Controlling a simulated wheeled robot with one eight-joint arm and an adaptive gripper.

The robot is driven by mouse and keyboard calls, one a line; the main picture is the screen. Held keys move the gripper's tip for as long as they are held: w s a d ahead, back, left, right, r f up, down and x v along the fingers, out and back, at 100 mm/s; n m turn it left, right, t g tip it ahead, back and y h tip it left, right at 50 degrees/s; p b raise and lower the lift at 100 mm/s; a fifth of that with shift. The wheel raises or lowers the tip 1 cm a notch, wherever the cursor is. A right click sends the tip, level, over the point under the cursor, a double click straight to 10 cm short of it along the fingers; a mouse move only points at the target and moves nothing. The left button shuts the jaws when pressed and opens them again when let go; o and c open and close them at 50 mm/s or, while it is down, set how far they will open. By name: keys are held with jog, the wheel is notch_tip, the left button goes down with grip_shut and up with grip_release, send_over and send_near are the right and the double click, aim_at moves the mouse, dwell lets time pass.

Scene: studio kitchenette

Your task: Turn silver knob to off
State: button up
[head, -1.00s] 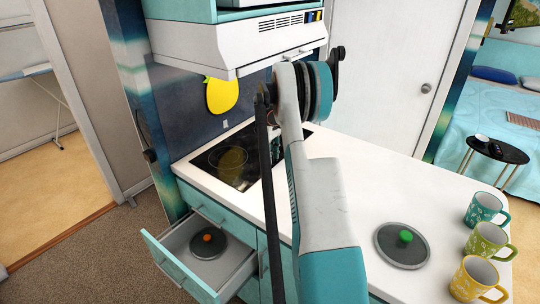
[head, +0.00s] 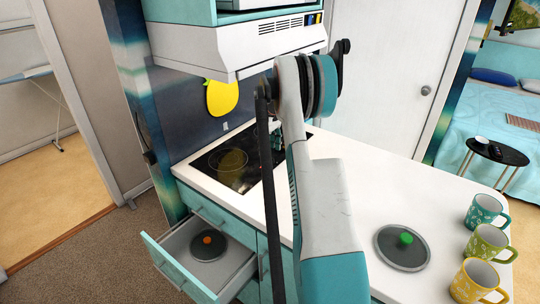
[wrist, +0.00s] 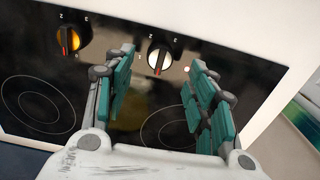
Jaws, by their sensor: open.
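The silver knob (wrist: 159,58) is on the black cooktop panel in the wrist view, with a red mark at its lower side and dial markings around it. My gripper (wrist: 160,66) is open, with teal finger pads on either side of the knob in the picture. Nothing is held between the pads. I cannot tell how far the fingertips are from the knob or whether they touch it. In the head view my gripper (head: 276,138) shows only partly behind my arm, over the cooktop (head: 215,160), and the knob cannot be made out.
An orange-gold knob (wrist: 70,41) sits left of the silver one. A small light spot (wrist: 186,69) is right of it. A range hood (head: 240,45) hangs above the cooktop. A drawer (head: 195,265) stands open. A lid (head: 402,247) and mugs (head: 483,211) are on the counter.

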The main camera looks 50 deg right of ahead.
jog(key=shift+r, duration=1.4)
jog(key=shift+a, duration=0.1)
